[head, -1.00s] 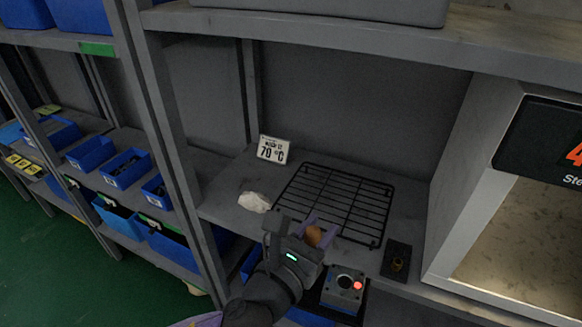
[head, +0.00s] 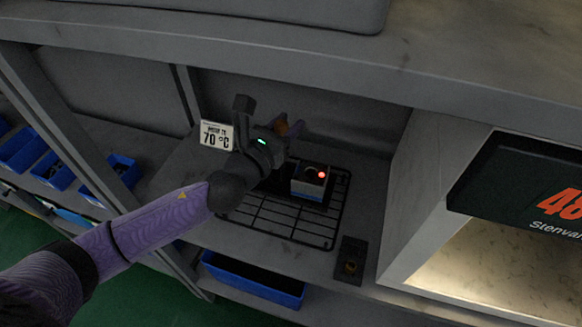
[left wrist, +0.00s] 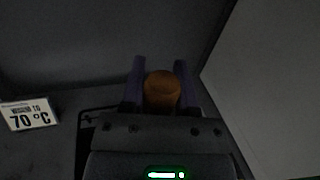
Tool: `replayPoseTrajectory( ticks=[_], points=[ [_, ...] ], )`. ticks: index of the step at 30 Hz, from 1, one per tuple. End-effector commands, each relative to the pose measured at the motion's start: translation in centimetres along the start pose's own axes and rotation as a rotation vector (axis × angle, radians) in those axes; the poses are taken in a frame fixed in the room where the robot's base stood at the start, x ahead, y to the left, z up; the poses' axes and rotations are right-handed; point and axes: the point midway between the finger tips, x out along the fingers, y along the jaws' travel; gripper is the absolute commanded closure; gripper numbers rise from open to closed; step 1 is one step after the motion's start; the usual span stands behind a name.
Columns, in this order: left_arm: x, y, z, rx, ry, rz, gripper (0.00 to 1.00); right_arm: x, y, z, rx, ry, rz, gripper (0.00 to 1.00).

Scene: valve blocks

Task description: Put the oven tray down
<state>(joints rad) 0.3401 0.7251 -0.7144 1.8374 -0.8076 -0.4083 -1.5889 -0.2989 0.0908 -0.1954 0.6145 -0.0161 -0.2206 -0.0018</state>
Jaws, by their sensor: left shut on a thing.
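My left gripper (head: 289,128) is shut on the brown knob-like handle (left wrist: 162,90) of the oven tray, with a purple finger on each side of it. The dark tray (head: 272,186) shows only partly behind my wrist. It carries a grey and blue valve block (head: 310,183) with a lit red spot. The tray is over the back part of the black wire rack (head: 290,232); I cannot tell whether it touches the rack. The left wrist view hides the tray behind the gripper body. My right gripper is not in view.
A "70 °C" sign (head: 217,135) stands left of the rack. A small dark plate with a brass part (head: 350,260) lies at the front right. A lit box (head: 430,180) walls off the right side. A shelf hangs above; blue bins (head: 252,280) sit below.

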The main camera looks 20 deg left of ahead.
Motion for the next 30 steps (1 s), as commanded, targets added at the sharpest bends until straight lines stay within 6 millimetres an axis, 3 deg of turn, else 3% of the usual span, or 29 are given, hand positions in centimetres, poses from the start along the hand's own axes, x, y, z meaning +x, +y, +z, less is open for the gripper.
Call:
replayPoseTrajectory(
  ticks=[1,5,11,21,22,26,30],
  points=[
    [0.0,0.0,-1.8,-0.002,0.001,0.001,1.00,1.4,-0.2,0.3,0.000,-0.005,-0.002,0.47],
    [0.0,0.0,-3.0,-0.001,-0.001,0.001,1.00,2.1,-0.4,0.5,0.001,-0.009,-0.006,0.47],
    [0.0,0.0,-6.4,-0.001,0.001,0.001,1.00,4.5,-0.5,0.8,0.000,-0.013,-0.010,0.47],
    [0.0,0.0,-6.4,0.001,-0.002,0.000,1.00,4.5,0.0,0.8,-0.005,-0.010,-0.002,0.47],
    [0.0,0.0,-6.5,0.002,0.001,0.000,0.58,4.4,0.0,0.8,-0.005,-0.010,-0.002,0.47],
    [0.0,0.0,-6.4,0.002,0.000,0.000,0.30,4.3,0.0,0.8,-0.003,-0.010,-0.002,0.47],
    [0.0,0.0,-6.4,0.002,0.000,0.000,0.27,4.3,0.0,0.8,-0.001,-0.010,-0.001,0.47]
  ],
)
